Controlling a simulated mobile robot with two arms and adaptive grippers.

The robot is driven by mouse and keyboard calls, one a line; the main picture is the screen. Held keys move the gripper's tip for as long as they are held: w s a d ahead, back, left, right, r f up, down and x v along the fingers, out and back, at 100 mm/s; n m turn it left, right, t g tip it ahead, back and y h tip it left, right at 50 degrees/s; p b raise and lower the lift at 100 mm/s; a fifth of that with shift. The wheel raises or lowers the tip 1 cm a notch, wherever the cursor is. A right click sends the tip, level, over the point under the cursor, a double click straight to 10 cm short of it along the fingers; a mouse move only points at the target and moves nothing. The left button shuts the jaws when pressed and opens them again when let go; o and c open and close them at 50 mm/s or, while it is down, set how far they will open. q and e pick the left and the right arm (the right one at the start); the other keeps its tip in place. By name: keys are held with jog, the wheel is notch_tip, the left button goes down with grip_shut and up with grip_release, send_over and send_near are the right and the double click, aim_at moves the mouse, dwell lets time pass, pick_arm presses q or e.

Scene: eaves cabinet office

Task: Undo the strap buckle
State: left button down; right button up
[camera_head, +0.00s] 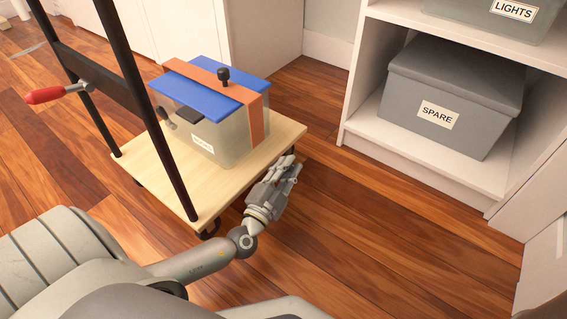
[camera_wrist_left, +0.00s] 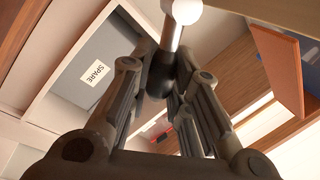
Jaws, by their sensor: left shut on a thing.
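A clear box (camera_head: 222,140) with a blue lid (camera_head: 195,92) stands on a wooden cart. An orange-brown strap (camera_head: 257,120) crosses the lid and runs down the box's near right side. A black knob (camera_head: 223,76) stands up on the strap. My left gripper (camera_head: 285,172) is beside the cart's right edge, apart from box and strap. In the left wrist view its fingers close on a dark rounded piece (camera_wrist_left: 160,76) with a rod and pale ball end. My right gripper is out of view.
The cart (camera_head: 178,190) has black uprights and a crossbar carrying a red-handled lever (camera_head: 45,95). A white shelf (camera_head: 367,140) at right holds a grey box labelled SPARE (camera_head: 440,85). Bare wooden floor (camera_head: 380,240) lies between cart and shelf.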

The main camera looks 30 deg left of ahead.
pick_arm(q)
jog(key=shift+d+f+m+t+h, duration=0.2)
jog(key=shift+f+m+h, duration=0.45)
jog(key=shift+m, duration=1.2)
jog(key=shift+d+f+m+t+h, duration=0.1)
jog(key=shift+d+f+m+h, duration=0.2)
jog(key=shift+f+m, duration=1.1)
jog(key=shift+d+f+m+t+h, duration=0.15)
jog(key=shift+m+h, duration=0.4)
jog(key=shift+m, duration=1.8)
jog(key=shift+f, duration=0.1)
jog(key=c, duration=1.3)
grip_release()
jog(key=shift+s+a, duration=0.1)
jog(key=shift+s, duration=0.05)
jog(key=v, duration=1.2)
